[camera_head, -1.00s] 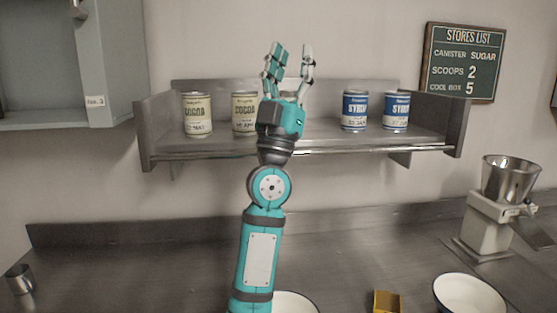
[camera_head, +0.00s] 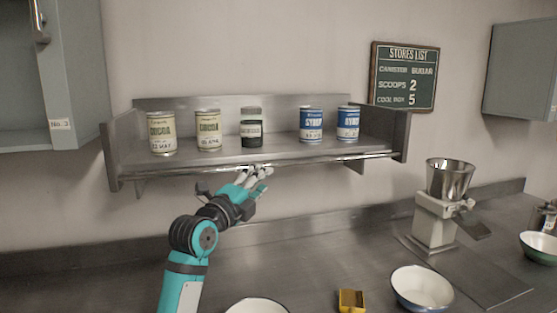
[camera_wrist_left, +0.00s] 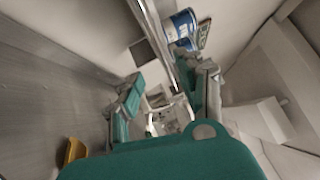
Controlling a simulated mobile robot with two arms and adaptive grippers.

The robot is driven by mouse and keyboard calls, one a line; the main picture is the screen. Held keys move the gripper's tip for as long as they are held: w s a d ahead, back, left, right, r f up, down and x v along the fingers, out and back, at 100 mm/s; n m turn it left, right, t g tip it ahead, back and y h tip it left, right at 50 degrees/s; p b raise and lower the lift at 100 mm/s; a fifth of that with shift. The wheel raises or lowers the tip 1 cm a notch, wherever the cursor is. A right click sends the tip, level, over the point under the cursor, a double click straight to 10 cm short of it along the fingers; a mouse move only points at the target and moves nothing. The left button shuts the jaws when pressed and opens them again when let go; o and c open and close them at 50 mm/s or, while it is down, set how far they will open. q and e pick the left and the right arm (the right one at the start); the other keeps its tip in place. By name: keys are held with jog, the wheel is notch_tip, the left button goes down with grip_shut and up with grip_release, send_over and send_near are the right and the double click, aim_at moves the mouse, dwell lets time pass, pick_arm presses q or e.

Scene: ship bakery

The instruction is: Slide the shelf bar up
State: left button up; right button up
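The shelf bar (camera_head: 330,159) is a thin shiny metal rod along the front edge of the grey wall shelf (camera_head: 180,165). It sits low, at about the level of the shelf board. My left gripper (camera_head: 257,175) is just below and in front of the bar's middle, fingertips pointing up towards it. In the left wrist view, the gripper (camera_wrist_left: 168,88) has its fingers spread and nothing held. A long metal strip of the shelf front (camera_wrist_left: 153,30) runs down towards the right finger there. I cannot tell whether a finger touches the bar. My right gripper is out of view.
Below, the counter holds enamel bowls (camera_head: 421,288), a yellow box (camera_head: 351,301) and a grinder (camera_head: 437,222). A stores list sign (camera_head: 404,78) hangs on the wall.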

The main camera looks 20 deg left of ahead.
aim_at(278, 166)
pick_arm(q)
jog(key=p+x, duration=0.3)
jog(key=x, duration=0.7)
grip_shut()
